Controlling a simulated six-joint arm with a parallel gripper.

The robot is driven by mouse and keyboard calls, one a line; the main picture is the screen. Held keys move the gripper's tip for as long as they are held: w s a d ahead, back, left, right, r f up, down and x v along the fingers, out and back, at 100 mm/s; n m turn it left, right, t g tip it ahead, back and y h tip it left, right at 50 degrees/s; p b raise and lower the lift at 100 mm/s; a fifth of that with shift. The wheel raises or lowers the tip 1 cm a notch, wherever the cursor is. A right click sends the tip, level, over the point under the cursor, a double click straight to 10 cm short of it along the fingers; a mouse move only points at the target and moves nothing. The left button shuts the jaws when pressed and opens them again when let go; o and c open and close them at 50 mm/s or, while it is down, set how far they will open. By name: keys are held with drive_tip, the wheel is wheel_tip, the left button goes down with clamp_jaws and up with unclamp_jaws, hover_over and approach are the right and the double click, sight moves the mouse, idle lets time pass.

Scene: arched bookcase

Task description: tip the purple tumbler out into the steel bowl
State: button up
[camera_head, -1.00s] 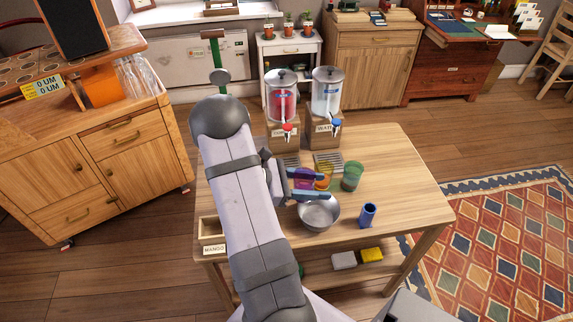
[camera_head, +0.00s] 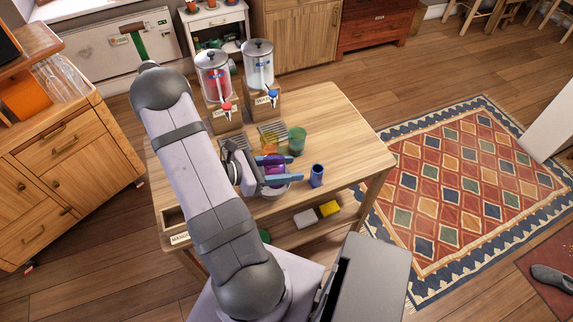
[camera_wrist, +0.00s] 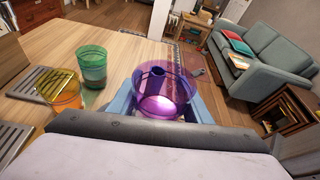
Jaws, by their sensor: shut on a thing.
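The purple tumbler (camera_head: 275,171) is held between the blue fingers of my gripper (camera_head: 277,170). In the wrist view the tumbler (camera_wrist: 160,92) shows its open mouth and a bright pinkish bottom; I cannot tell what is inside. My gripper (camera_wrist: 160,105) is shut around its sides. The steel bowl (camera_head: 272,190) is on the table, mostly hidden under the gripper and tumbler; only part of its rim and side shows. The tumbler looks to be above the bowl and roughly upright. The bowl is not visible in the wrist view.
A dark blue cup (camera_head: 317,175) stands just right of the bowl. An orange cup (camera_head: 269,144) and a green cup (camera_head: 297,141) stand behind. Two drink dispensers (camera_head: 214,76) (camera_head: 259,66) are at the back. The table's right side (camera_head: 345,135) is clear.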

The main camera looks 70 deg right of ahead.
sight(282, 159)
drive_tip(key=shift+s+a+r+n+g+y+p, duration=0.15)
drive_tip(key=shift+n+g+y+p, duration=0.1)
drive_tip(key=shift+n+p, duration=0.2)
drive_tip(key=shift+s+a+r+n+g+y+p, duration=0.15)
drive_tip(key=shift+n+g+p, duration=0.15)
drive_tip(key=shift+n, duration=0.25)
drive_tip(key=n+g, duration=0.1)
drive_tip(key=n, duration=0.2)
drive_tip(key=n+g+b, duration=0.1)
drive_tip(key=n+g, duration=0.1)
drive_tip(key=n, duration=0.2)
drive_tip(key=n+g+y+b, duration=0.1)
drive_tip(key=n+g, duration=0.1)
drive_tip(key=n, duration=0.1)
drive_tip(key=shift+s+a+r+n, duration=0.1)
drive_tip(key=shift+a+r+n, duration=0.05)
drive_tip(key=shift+r+n, duration=0.2)
drive_tip(key=n, duration=0.2)
drive_tip(key=w+d+r+n+g+h, duration=0.1)
drive_tip(key=n, duration=0.1)
drive_tip(key=r+n+p, duration=0.1)
drive_tip(key=n, duration=0.1)
drive_tip(key=shift+w+d+r+n, duration=0.15)
drive_tip(key=shift+w+d+n, duration=0.1)
drive_tip(key=shift+h, duration=0.4)
